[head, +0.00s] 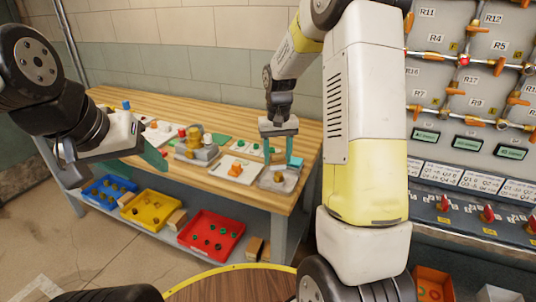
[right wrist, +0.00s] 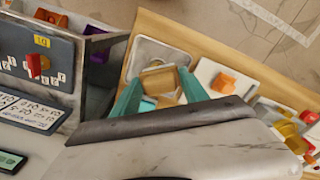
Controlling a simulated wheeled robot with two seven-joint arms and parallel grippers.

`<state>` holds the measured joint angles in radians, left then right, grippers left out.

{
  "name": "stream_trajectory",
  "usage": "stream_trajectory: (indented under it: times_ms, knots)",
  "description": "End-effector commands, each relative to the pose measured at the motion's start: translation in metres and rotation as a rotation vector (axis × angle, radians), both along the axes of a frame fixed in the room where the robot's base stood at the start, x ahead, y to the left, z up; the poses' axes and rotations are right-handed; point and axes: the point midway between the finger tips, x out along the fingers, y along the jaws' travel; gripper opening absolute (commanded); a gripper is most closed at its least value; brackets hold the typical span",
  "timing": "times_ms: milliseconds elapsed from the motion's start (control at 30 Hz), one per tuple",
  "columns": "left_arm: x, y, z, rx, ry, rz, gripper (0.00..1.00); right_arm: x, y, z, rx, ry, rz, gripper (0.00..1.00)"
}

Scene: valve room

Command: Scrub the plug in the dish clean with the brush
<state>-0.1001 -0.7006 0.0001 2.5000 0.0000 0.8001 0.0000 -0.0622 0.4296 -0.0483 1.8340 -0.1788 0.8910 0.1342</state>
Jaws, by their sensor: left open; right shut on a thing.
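The dish (head: 290,184) is a shallow grey metal tray at the right end of the wooden bench; in the right wrist view its rim (right wrist: 140,52) shows beyond my fingers. A small brass-coloured plug (head: 278,177) sits in it. My right gripper (head: 278,150) points down above the dish. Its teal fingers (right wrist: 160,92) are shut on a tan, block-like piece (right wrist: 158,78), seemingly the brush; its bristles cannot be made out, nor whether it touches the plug. My left gripper (head: 150,156) is open and empty, over the bench's left part.
A white plate with an orange piece (head: 235,170) lies left of the dish. Brass and red valve parts (head: 196,146) stand further left. Blue, yellow and red bins (head: 212,235) sit on the lower shelf. A valve panel (head: 465,90) rises at the right.

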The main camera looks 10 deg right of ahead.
Motion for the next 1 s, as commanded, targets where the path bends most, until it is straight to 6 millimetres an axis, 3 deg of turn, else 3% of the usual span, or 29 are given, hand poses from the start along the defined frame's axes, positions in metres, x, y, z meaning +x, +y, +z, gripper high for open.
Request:
stream_trajectory:
  times_ms: [500,1000]
  knots:
    - [0.0,0.0,0.0,0.0,0.001,0.0,0.55,-0.007,-0.002,0.043,0.0,-0.002,0.0,0.01]
    - [0.0,0.0,0.0,0.0,0.001,0.0,0.55,-0.007,-0.002,0.044,0.0,-0.002,0.0,0.01]
